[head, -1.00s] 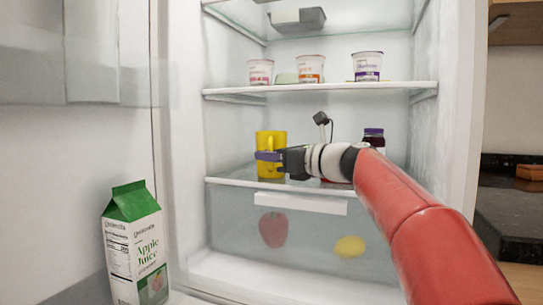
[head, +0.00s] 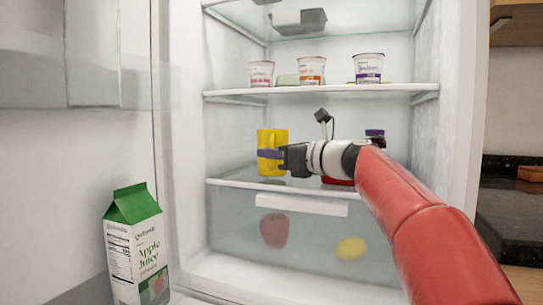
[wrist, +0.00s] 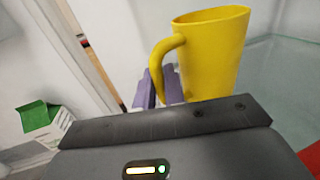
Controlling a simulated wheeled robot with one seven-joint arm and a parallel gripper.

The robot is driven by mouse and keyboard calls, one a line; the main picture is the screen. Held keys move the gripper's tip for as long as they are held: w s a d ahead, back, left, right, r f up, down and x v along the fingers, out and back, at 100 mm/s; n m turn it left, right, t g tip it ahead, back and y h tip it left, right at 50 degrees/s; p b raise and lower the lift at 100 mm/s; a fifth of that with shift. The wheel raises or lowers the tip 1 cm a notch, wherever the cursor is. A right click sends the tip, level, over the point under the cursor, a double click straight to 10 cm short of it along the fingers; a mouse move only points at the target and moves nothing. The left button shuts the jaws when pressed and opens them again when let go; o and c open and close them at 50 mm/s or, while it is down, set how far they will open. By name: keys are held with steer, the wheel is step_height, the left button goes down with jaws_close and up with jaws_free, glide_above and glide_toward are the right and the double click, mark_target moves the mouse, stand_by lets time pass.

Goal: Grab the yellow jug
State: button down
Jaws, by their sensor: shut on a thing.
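The yellow jug (head: 272,140) is upright on or just above the lower glass shelf of the open fridge, at its left side. In the wrist view the jug (wrist: 215,55) shows its open rim and its handle, which faces my gripper. My gripper (head: 268,154) reaches in from the right, its purple fingers at the jug's handle. In the wrist view the fingers (wrist: 162,88) are shut on the lower part of the handle. Whether the jug's base touches the shelf is not clear.
A dark jar with a purple lid (head: 375,137) stands behind my arm on the same shelf. Several yogurt cups, one being a purple-labelled cup (head: 368,68), sit on the shelf above. A green-topped apple juice carton (head: 135,245) stands at the left. A drawer below holds an apple (head: 274,230) and a lemon (head: 351,248).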

step_height(320, 180, up, 2)
steer(key=shift+r+p, duration=0.25)
steer(key=shift+p, duration=0.3)
steer(key=shift+s+r, duration=0.1)
steer(key=shift+s, duration=0.1)
steer(key=s+b, duration=0.2)
steer(key=s, duration=1.5)
steer(key=shift+s+d, duration=0.3)
steer(key=shift+d, duration=0.1)
steer(key=shift+s, duration=0.1)
